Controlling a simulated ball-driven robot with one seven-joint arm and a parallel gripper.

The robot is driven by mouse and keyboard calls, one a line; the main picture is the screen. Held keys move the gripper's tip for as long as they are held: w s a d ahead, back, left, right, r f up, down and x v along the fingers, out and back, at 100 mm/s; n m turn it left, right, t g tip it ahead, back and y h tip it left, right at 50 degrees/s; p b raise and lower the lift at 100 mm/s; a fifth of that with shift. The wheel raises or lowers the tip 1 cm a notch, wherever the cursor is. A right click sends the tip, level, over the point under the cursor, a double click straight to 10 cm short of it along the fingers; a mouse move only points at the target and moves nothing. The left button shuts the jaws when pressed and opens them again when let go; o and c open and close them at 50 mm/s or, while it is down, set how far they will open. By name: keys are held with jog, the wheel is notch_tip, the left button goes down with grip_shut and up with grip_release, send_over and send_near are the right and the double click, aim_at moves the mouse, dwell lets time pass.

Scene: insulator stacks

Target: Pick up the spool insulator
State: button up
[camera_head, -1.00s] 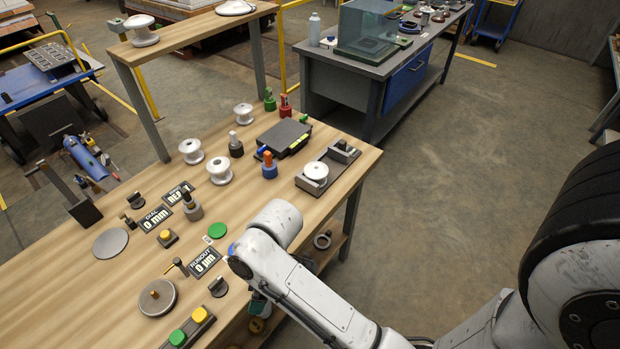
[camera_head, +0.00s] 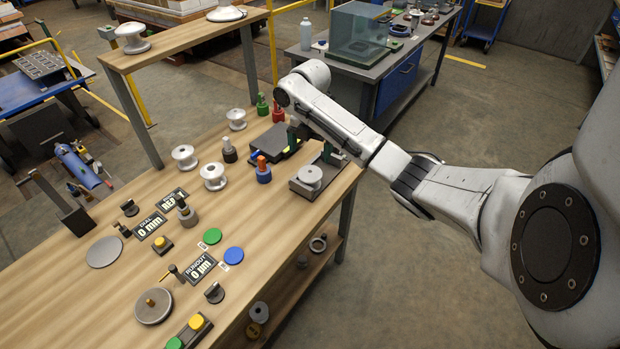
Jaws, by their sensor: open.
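Three white spool-shaped insulators stand upright on the wooden bench: one at the left (camera_head: 184,157), one nearer the middle (camera_head: 213,176) and a smaller one farther back (camera_head: 236,120). I cannot tell which one the task names. Another white round piece (camera_head: 309,176) sits on a grey fixture at the bench's right edge. My gripper (camera_head: 311,143) is over the right side of the bench, by the dark plate and behind the fixture. It is open, partly hidden by my arm, and apart from the three insulators.
Bottles with red (camera_head: 278,112), green (camera_head: 262,104), blue-orange (camera_head: 263,170) and black (camera_head: 229,150) parts stand near the insulators. A raised shelf (camera_head: 180,38) behind carries two more white insulators.

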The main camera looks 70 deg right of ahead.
aim_at(310, 171)
jog(key=shift+s+d+f, duration=0.2)
jog(key=shift+f, duration=0.2)
jog(key=f+p, duration=0.1)
jog(key=f, duration=0.9)
jog(key=shift+w, duration=0.2)
jog(key=shift+r, duration=0.1)
jog(key=c, duration=1.4)
jog(key=shift+o, duration=0.2)
jog(key=shift+p, duration=0.3)
